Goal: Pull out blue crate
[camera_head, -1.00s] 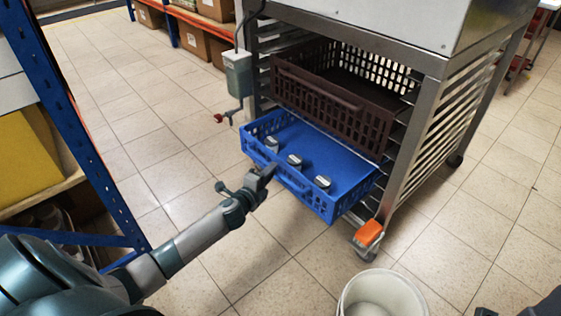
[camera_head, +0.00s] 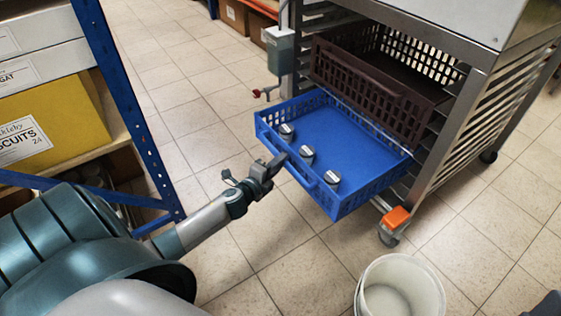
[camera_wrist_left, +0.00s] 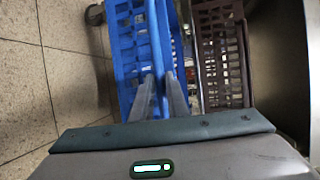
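The blue crate (camera_head: 372,150) sticks well out of the lower part of a metal rack (camera_head: 448,135), below a dark brown crate. Several small dark jars with pale lids, such as this jar (camera_head: 306,154), stand inside along its front. My left gripper (camera_head: 275,164) is at the crate's front edge. In the left wrist view, the fingers of my left gripper (camera_wrist_left: 163,98) lie on both sides of a blue bar of the crate (camera_wrist_left: 130,50), closed on it. My right gripper does not show; only a dark piece is at the bottom right corner.
The brown crate (camera_head: 365,88) sits in the rack above. An orange-topped caster (camera_head: 396,218) is at the rack's front corner. A white bucket (camera_head: 400,290) stands on the floor in front. A blue-framed shelf (camera_head: 130,120) with boxes is close on the left.

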